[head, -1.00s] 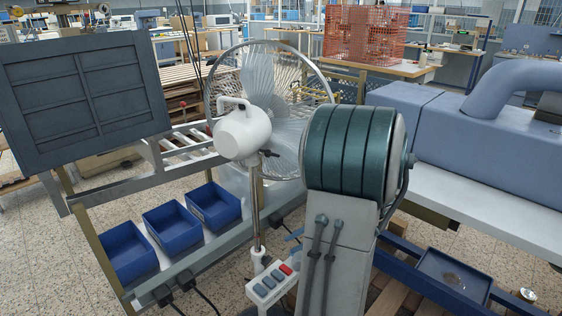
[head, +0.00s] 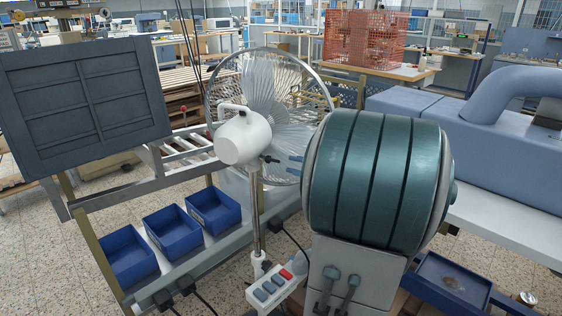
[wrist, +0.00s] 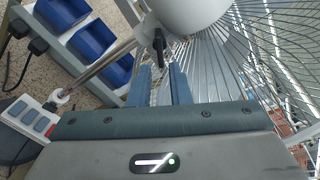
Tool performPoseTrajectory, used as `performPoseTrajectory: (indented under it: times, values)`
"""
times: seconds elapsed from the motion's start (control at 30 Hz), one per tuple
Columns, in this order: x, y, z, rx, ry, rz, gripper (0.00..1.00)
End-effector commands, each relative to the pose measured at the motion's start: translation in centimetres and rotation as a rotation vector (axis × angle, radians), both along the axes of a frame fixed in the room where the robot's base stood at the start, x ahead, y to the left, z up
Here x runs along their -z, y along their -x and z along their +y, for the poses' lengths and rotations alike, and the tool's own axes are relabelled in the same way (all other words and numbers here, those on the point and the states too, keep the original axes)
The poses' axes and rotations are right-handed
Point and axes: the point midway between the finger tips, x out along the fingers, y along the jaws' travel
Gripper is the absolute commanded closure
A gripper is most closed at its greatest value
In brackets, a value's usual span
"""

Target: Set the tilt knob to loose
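The fan has a white motor housing (head: 243,137), a round wire cage (head: 303,68) and a metal pole. Its small black tilt knob (head: 270,159) sticks out to the right, where the housing meets the pole. My gripper (head: 291,164) is at the right of the knob, its blue fingertips pointing at it and mostly hidden behind my arm. In the wrist view, my gripper (wrist: 160,76) is open and empty. The knob (wrist: 158,43) shows just beyond the gap between the fingers, apart from them. Whether the knob is loose or tight I cannot tell.
The wire cage (wrist: 225,70) is close on the right of my fingers in the wrist view. A white switch box (head: 270,287) stands low by the pole. Blue bins (head: 215,209) sit on the bench, left of the fan. A dark panel (head: 85,100) stands further left.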

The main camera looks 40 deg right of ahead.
Motion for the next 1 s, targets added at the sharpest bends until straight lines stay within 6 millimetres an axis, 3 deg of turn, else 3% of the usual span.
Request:
performPoseTrajectory:
  times: [0.1, 0.33, 0.7, 0.8, 1.0]
  values:
    - [0.5, -2.3, 0.5, -0.004, -0.001, 0.001, 0.83]
    - [1.1, -5.0, 1.0, -0.002, 0.001, 0.001, 0.83]
    - [1.2, -5.5, 1.1, -0.002, 0.001, 0.0, 0.83]
    - [1.2, -5.5, 1.1, -0.001, 0.001, 0.001, 1.0]
    - [1.2, -5.5, 1.1, 0.0, 0.002, 0.0, 1.0]
